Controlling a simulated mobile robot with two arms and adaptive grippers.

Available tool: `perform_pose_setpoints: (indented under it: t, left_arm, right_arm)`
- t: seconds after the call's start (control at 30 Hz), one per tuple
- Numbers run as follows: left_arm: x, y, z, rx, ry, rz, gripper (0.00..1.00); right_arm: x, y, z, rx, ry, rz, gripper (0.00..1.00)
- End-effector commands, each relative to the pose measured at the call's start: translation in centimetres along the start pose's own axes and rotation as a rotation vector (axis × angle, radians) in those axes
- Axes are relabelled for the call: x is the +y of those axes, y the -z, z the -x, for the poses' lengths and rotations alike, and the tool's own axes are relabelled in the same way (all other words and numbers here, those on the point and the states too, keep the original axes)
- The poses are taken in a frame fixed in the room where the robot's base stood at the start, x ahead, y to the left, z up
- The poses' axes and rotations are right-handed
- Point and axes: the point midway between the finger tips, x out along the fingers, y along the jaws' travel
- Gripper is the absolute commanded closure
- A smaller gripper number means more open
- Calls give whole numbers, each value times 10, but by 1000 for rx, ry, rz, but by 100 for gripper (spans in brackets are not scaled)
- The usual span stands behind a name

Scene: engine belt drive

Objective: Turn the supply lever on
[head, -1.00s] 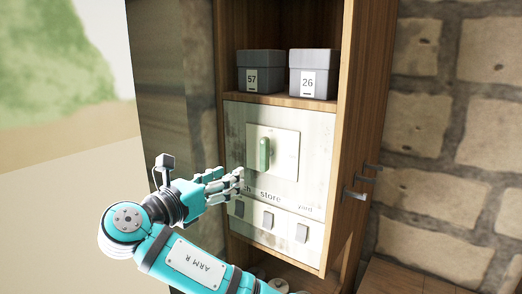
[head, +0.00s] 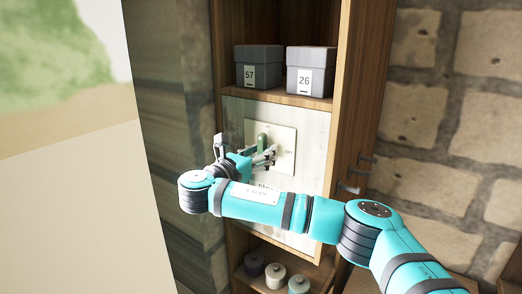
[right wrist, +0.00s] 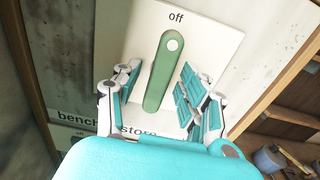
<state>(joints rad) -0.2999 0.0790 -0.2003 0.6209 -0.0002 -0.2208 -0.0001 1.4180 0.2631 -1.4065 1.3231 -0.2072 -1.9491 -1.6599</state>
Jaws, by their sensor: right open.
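The supply lever (head: 262,140) is a green bar on a pale square plate (head: 286,138) on the cabinet panel. In the right wrist view the lever (right wrist: 160,82) stands nearly upright. Its upper end, with a pale round spot, lies just below the word "off". My right gripper (head: 263,156) is in front of the plate at the lever. In the right wrist view its open fingers (right wrist: 160,77) stand on either side of the lever, with visible gaps. In the head view the fingers hide the lever's lower part. My left gripper is not in view.
Grey boxes marked 57 (head: 259,67) and 26 (head: 311,70) stand on the shelf above the panel. Several lidded jars (head: 275,275) stand below. My right arm covers the smaller switches. Door handles (head: 348,189) stick out at the cabinet's right side.

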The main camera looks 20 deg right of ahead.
Motion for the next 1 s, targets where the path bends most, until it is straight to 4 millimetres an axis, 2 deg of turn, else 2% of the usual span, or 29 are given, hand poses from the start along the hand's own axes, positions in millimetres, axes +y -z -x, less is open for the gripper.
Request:
perform_pose_setpoints:
  t: [0.27, 0.5, 0.6, 1.0]
  left_arm:
    - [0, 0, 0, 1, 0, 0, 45]
    - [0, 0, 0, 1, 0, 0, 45]
    - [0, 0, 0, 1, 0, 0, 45]
    - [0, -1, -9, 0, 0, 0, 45]
  right_arm:
    - [0, 0, -1, 0, -1, 0, 59]
    - [0, 0, -1, 0, -2, 0, 90]
    - [0, 0, -1, 0, -1, 1, 100]
    - [1, 3, -1, 1, -1, -55, 100]
